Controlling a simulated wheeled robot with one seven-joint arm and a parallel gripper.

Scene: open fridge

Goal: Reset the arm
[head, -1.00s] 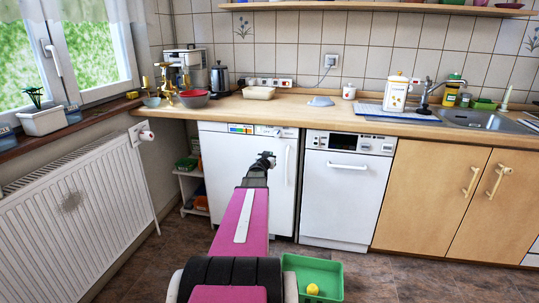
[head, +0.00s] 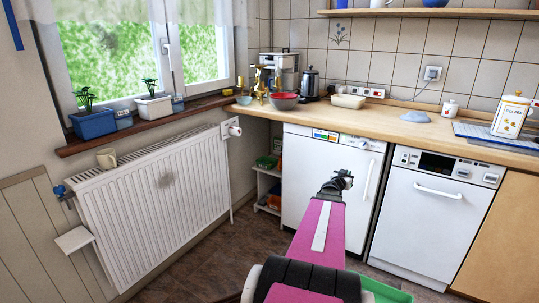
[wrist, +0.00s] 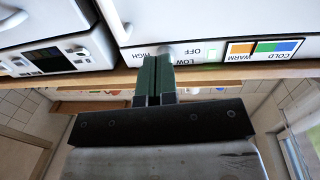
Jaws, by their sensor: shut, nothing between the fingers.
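My gripper (head: 341,181) is at the end of my pink arm, in front of the white fridge (head: 305,180) below the counter in the head view. The fridge door looks shut. In the wrist view the picture is upside down, and the two dark green fingers (wrist: 157,64) lie side by side with only a thin line between them. They are shut and hold nothing. Beyond them the fridge's control strip (wrist: 212,52) shows, with a knob and a coloured cold-to-warm label. Whether the fingertips touch the fridge cannot be told.
A white dishwasher (head: 432,215) stands right of the fridge. The wooden counter (head: 400,127) above carries bowls, a kettle and a coffee tin. A green crate (head: 385,291) is on the floor at lower right.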

